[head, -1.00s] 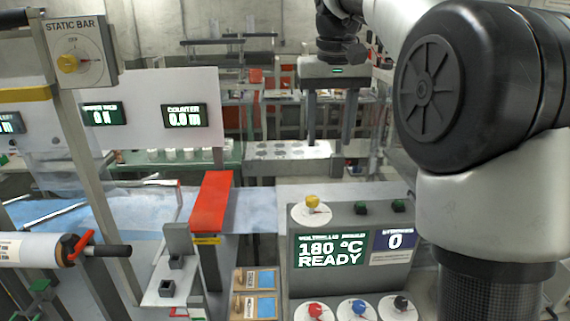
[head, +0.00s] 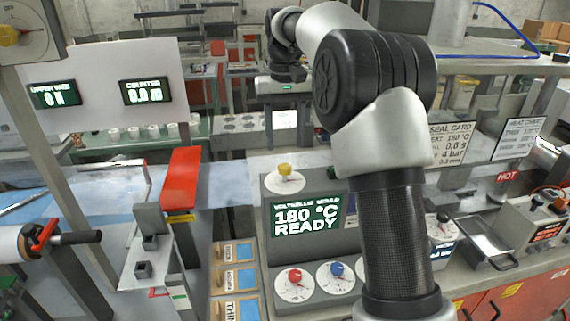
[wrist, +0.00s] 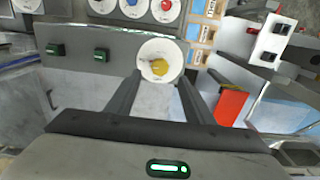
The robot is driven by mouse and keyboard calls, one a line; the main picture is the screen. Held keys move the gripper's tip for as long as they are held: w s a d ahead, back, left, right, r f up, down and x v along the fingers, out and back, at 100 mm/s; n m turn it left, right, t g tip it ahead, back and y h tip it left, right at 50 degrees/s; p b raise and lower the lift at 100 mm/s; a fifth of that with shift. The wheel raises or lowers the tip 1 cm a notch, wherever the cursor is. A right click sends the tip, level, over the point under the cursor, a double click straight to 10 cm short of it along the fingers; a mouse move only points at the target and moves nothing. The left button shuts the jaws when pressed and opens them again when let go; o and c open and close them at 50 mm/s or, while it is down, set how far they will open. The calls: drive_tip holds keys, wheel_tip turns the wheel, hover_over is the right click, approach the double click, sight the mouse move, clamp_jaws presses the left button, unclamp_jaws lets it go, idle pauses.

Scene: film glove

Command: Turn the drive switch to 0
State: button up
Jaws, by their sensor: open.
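A yellow knob (head: 285,169) on a round white dial (head: 273,184) stands at the top left of the grey control console. In the wrist view the yellow knob (wrist: 159,67) lies ahead, between the fingertips in the picture. I cannot read which control is the drive switch or where its 0 mark is. My gripper (head: 286,146) points down with its fingers apart and nothing between them; it appears beyond and above the console in the head view. In the wrist view my gripper (wrist: 160,82) shows both fingers spread, and contact with the knob cannot be seen.
The console screen (head: 307,217) reads 180 °C READY. A red knob (head: 295,276) and a blue knob (head: 337,269) sit on lower dials. A red block (head: 182,190) stands left of the console. Another yellow knob (head: 9,36) is at the upper left. My arm hides the console's right part.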

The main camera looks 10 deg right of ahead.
sight(285, 166)
wheel_tip(285, 166, down, 7)
idle(0.3)
drive_tip(key=c, duration=1.1)
drive_tip(key=shift+o, duration=0.3)
